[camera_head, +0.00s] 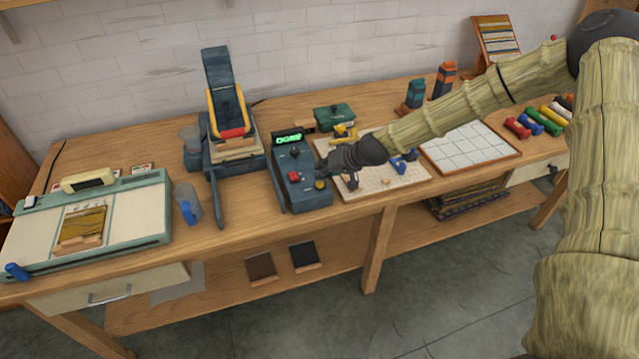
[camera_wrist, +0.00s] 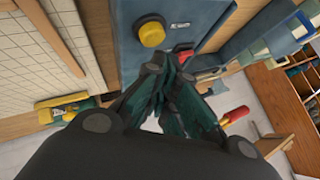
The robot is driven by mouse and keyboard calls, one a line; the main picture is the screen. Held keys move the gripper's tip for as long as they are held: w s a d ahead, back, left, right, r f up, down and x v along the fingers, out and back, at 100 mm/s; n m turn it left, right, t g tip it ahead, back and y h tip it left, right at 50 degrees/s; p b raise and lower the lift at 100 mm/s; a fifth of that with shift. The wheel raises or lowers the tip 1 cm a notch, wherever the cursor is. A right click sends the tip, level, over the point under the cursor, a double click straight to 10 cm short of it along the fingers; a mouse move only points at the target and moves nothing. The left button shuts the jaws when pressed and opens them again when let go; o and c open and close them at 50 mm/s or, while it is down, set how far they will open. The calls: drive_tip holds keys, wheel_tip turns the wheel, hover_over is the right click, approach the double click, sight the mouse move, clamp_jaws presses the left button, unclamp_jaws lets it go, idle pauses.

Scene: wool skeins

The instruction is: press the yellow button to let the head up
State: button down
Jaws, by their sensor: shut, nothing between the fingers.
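The yellow button (camera_head: 320,184) sits on the near right corner of a blue-grey control box (camera_head: 303,197). In the wrist view the yellow button (camera_wrist: 152,33) shows whole on the box face, uncovered. My gripper (camera_head: 323,172) is shut and empty, with its tips just above the box by the button. In the wrist view its fingers (camera_wrist: 176,80) are together, and the button lies beyond them. I cannot tell whether they touch the box. A press (camera_head: 225,125) stands left of the box, its dark upper arm (camera_head: 216,75) tilted up.
A red button (camera_head: 294,176) and a lit green display (camera_head: 288,138) are on the same box. A pale gridded board (camera_head: 405,182) lies right of it, under my arm. A green box (camera_head: 334,117) stands behind. A grey cup (camera_head: 187,203) and teal machine (camera_head: 150,222) are left.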

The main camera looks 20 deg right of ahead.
sight(322, 182)
drive_tip(key=shift+f, duration=0.2)
idle(0.3)
drive_tip(key=shift+f+b, duration=0.25)
drive_tip(key=shift+b, duration=0.25)
drive_tip(key=shift+f+b, duration=0.5)
idle(0.8)
drive_tip(key=shift+r, duration=0.1)
drive_tip(key=shift+r+p, duration=0.55)
drive_tip(key=shift+r, duration=0.3)
drive_tip(key=shift+r+p, duration=1.55)
drive_tip(key=shift+r, duration=1)
drive_tip(key=shift+a+f, duration=0.1)
drive_tip(key=shift+f, duration=0.05)
